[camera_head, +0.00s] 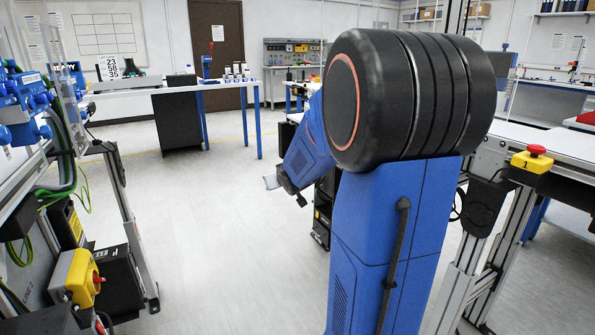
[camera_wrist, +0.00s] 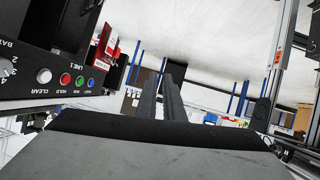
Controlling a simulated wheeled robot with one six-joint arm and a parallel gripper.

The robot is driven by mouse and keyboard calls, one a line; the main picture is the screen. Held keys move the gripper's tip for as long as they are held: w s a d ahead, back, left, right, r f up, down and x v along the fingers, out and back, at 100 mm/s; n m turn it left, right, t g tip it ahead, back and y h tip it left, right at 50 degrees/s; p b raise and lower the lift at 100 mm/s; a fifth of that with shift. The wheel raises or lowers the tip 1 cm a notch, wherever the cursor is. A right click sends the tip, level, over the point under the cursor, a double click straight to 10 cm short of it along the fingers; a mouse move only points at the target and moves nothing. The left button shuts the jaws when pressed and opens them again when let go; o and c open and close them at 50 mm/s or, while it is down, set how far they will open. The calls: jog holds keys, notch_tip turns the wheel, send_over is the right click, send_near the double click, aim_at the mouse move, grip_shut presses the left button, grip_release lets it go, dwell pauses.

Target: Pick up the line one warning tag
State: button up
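The red and white warning tag (camera_wrist: 107,42) shows at the upper left of the wrist view. It hangs at the edge of a dark control panel (camera_wrist: 30,90) with upside-down lettering that reads "LINE 1". My gripper (camera_wrist: 162,78) is in the middle of the wrist view, with two dark fingers side by side. The tag is to the left of the fingers and apart from them. Nothing shows held between the fingers, and how far apart they are is unclear. In the head view my arm covers the middle, and I cannot make out the tag there.
The panel has white, red, green and blue buttons (camera_wrist: 65,79). In the head view, a yellow box with a red button (camera_head: 533,158) is on the right frame, and a yellow switch box (camera_head: 77,277) is at lower left. The floor (camera_head: 220,240) between is clear.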

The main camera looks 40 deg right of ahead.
jog(key=w+d+f+t, duration=0.15)
jog(key=d+f, duration=0.25)
jog(key=d, duration=0.4)
jog(key=w+d+f+t, duration=0.15)
jog(key=d+f, duration=0.25)
jog(key=d, duration=0.4)
jog(key=w+d+f+t, duration=0.1)
jog(key=d+f+t, duration=0.2)
jog(key=d, duration=0.6)
jog(key=shift+y, duration=0.3)
jog(key=x, duration=1.7)
jog(key=shift+w+a+f, duration=0.15)
jog(key=shift+a+f, duration=0.05)
jog(key=shift+a, duration=0.1)
grip_shut()
jog(key=shift+r, duration=0.1)
jog(key=shift+r, duration=0.85)
jog(key=w+a, duration=0.4)
jog(key=a, duration=1.3)
jog(key=shift+a+f, duration=0.2)
jog(key=shift+a, duration=0.1)
